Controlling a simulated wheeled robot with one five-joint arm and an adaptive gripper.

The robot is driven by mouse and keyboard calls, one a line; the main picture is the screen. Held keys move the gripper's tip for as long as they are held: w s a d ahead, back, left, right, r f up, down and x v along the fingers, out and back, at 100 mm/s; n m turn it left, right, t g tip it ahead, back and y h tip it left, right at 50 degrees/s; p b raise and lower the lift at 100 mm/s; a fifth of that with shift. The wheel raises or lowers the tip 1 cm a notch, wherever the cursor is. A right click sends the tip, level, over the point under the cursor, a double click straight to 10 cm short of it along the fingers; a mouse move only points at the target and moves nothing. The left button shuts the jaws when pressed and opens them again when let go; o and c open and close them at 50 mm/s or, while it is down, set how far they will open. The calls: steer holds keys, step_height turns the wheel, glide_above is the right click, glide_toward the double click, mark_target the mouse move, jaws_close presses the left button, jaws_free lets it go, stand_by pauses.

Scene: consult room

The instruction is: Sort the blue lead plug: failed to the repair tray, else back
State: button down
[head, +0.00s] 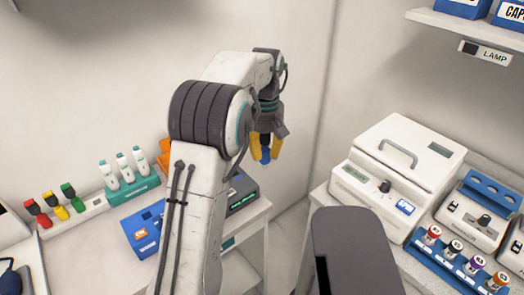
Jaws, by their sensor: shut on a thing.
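My gripper (265,158) has yellow fingers and is shut on the blue lead plug (265,153). The plug points down and is held up in the air, beyond the right side of the left-hand table. Red (39,212), yellow (56,206) and green (73,197) plugs stand in a pale rack (92,209) at the left. I cannot tell which thing is the repair tray. An orange object (165,155) is partly hidden behind my arm.
A blue box (143,232) and a dark device with a display (242,202) sit either side of my arm. A teal holder (132,189) carries white handpieces. On the right counter are a white machine (400,170) and a blue tube rack (450,272) with coloured caps.

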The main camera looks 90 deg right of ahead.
mark_target(265, 140)
steer(key=shift+r+p, duration=1.6)
steer(key=shift+r, duration=0.1)
